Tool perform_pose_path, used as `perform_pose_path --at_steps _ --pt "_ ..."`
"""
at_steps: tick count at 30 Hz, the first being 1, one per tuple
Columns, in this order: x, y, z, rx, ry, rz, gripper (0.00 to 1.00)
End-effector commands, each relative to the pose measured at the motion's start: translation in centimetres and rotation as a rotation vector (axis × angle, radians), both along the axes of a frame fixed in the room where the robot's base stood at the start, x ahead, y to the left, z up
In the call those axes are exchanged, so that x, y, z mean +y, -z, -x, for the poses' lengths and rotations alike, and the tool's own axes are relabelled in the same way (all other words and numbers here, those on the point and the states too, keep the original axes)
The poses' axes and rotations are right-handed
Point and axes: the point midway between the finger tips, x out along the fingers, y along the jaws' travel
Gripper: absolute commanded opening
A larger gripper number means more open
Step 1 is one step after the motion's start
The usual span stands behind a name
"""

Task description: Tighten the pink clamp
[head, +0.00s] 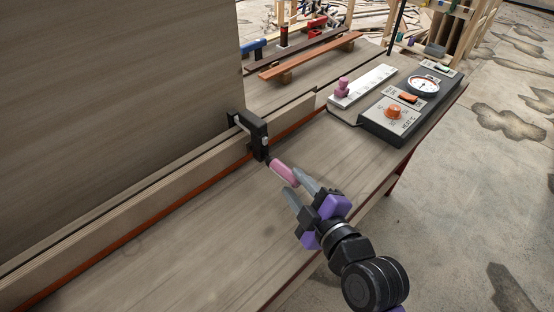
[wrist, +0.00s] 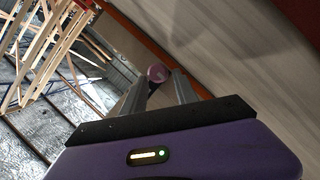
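The clamp has a black frame (head: 258,136) gripping the long wooden stringer, and a pink handle (head: 284,172) that sticks out toward my gripper. My gripper (head: 293,181) is open, with its two grey fingers pointing at the handle. In the head view the near end of the handle appears between the fingertips. In the wrist view the round pink end (wrist: 157,72) shows just beyond and between the fingertips (wrist: 158,84). I cannot tell whether either finger touches it.
The stringer (head: 160,204) runs along the workbench (head: 175,240), beside a large upright wooden panel (head: 115,90). A control box (head: 409,107) with an orange knob and a gauge sits at the back right. A white strip (head: 368,84) with pink pieces lies beside it. The front bench top is clear.

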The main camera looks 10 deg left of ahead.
Motion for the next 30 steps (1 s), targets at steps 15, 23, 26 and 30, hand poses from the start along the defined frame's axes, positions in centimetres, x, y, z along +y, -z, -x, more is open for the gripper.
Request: perform_pose_path --at_steps 15,23,26,30 --pt "3.5 1.4 -5.3 0.0 -0.001 0.0 0.35" --pt "4.2 1.7 -6.3 0.0 -0.001 0.0 0.35" --pt "4.2 1.7 -6.3 0.0 -0.001 0.0 0.35" --pt "4.2 1.7 -6.3 0.0 -0.001 0.0 0.25"
